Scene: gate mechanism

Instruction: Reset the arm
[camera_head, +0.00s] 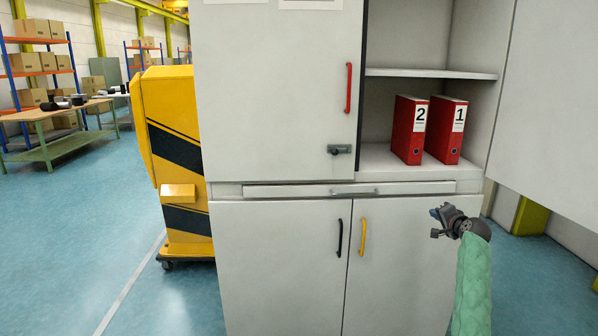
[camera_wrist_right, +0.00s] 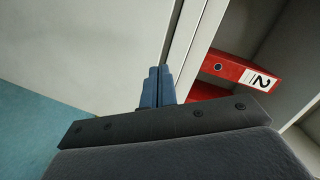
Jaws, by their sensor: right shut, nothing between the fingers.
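My right gripper (camera_head: 436,218) is in front of the lower right cabinet door, a little right of the yellow handle (camera_head: 362,237). Its blue fingers also show in the right wrist view (camera_wrist_right: 158,87), pressed together with nothing between them. My right arm (camera_head: 472,290), in a green sleeve, comes up from the bottom right. My left gripper and left arm do not show in the head view.
The grey cabinet (camera_head: 275,100) has its upper right door (camera_head: 550,110) swung open. Red binders marked 2 (camera_head: 409,130) and 1 (camera_head: 446,131) stand inside. A yellow and black machine (camera_head: 175,150) stands to the left. The blue floor (camera_head: 70,240) at far left is clear.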

